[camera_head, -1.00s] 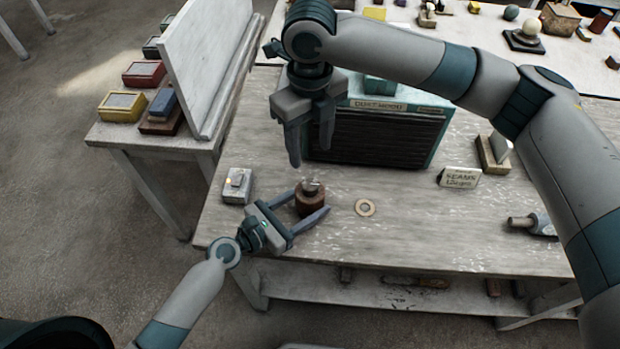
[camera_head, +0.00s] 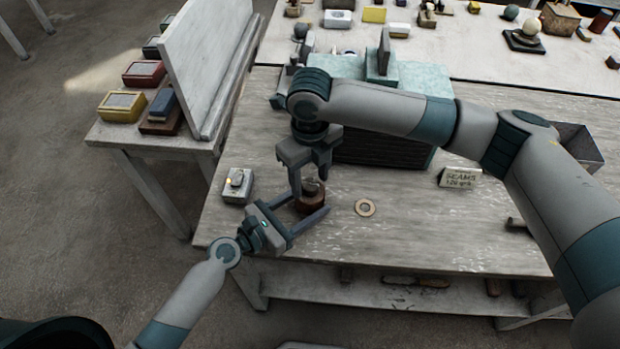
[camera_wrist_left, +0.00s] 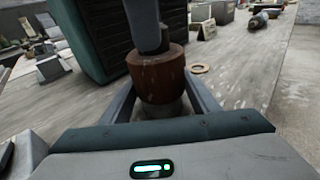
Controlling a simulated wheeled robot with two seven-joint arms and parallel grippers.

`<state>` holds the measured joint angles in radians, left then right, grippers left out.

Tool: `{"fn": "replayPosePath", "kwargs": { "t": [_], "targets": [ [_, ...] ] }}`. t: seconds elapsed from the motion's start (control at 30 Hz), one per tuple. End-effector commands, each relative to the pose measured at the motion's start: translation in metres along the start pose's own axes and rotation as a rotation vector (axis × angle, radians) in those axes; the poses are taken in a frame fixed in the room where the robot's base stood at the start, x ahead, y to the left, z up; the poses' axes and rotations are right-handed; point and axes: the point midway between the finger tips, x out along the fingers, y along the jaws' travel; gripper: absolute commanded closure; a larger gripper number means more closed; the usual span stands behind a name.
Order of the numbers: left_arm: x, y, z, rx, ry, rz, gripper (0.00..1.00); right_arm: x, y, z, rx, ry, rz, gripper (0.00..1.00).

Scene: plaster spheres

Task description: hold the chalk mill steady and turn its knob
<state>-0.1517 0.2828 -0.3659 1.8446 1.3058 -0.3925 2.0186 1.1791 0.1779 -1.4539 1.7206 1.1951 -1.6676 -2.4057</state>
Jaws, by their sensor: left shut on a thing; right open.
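My left gripper (camera_head: 313,206) is shut on the mill's body, one finger on either side. The mill also shows between its fingers in the left wrist view (camera_wrist_left: 158,78). My right gripper (camera_head: 308,184) points down from above, open, with its fingers on either side of the knob. In the left wrist view a right finger hides most of the knob. I cannot tell whether the fingers touch it.
A small grey box (camera_head: 237,187) stands left of the mill, and a flat ring (camera_head: 365,207) lies to its right. A teal, dark-fronted cabinet (camera_head: 385,150) stands close behind. A small sign (camera_head: 459,177) is further right. The table between ring and sign is clear.

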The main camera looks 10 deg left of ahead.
Motion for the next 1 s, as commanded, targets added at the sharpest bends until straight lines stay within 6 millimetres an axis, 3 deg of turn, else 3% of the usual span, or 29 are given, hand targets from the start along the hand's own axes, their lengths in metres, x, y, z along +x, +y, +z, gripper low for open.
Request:
{"fn": "replayPosePath", "kwargs": {
  "t": [0.4, 0.6, 1.0],
  "targets": [
    [0.0001, -0.0007, -0.0008, -0.001, 0.001, -0.001, 0.64, 0.0073, 0.0002, 0.0002, 0.000, -0.001, 0.000, 0.50],
    [0.0001, -0.0007, -0.0008, -0.001, 0.001, -0.001, 0.64, 0.0072, 0.0002, 0.0001, 0.000, 0.000, 0.000, 0.92],
    [0.0000, -0.0006, -0.0009, -0.001, 0.001, -0.001, 0.64, 0.0069, 0.0002, 0.0002, 0.040, -0.001, 0.000, 0.92]
  ]
}}
